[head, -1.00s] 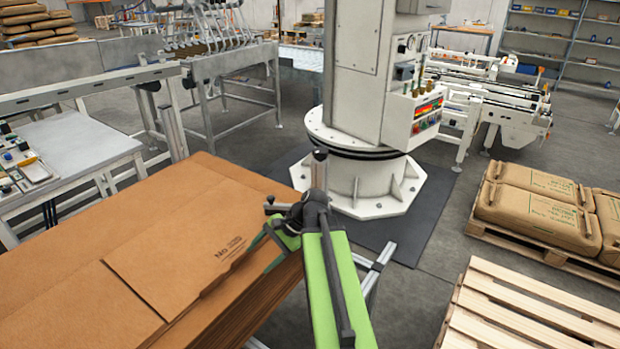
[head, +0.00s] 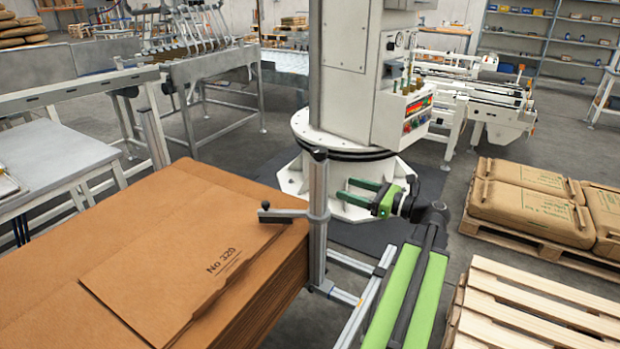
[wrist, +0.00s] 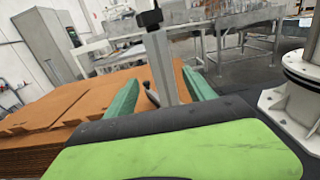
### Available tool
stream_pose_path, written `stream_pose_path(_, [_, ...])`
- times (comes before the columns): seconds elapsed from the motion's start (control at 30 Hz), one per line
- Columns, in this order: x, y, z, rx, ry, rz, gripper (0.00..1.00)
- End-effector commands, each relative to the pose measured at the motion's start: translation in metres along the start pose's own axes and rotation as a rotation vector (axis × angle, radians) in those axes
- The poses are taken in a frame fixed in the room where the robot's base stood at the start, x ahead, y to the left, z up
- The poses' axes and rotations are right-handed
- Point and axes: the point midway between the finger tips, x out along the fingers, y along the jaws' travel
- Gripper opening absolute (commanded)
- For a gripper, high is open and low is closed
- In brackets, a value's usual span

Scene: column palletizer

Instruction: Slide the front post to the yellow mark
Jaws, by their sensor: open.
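The front post (head: 318,225) is an upright grey metal profile with a dark cap, at the near right corner of the cardboard stack. In the wrist view the post (wrist: 163,68) appears between the green fingers (wrist: 158,82), apparently just ahead of the tips; I cannot tell any contact. I cannot make out a yellow mark in either view.
The brown cardboard stack (head: 170,235) fills the lower left. Metal rails (head: 365,300) run near the post's foot. The white machine base (head: 345,165) stands behind my gripper. An empty wooden pallet (head: 540,305) and a pallet of brown sacks (head: 530,195) lie right.

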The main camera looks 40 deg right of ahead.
Motion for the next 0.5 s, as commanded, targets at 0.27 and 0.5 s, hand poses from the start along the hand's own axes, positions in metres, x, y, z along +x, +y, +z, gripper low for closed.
stream_pose_path(0.27, [0.069,-0.004,0.000,-0.001,0.001,-0.004,0.63])
stream_pose_path(0.5, [0.117,-0.005,-0.001,-0.002,0.001,-0.008,0.63])
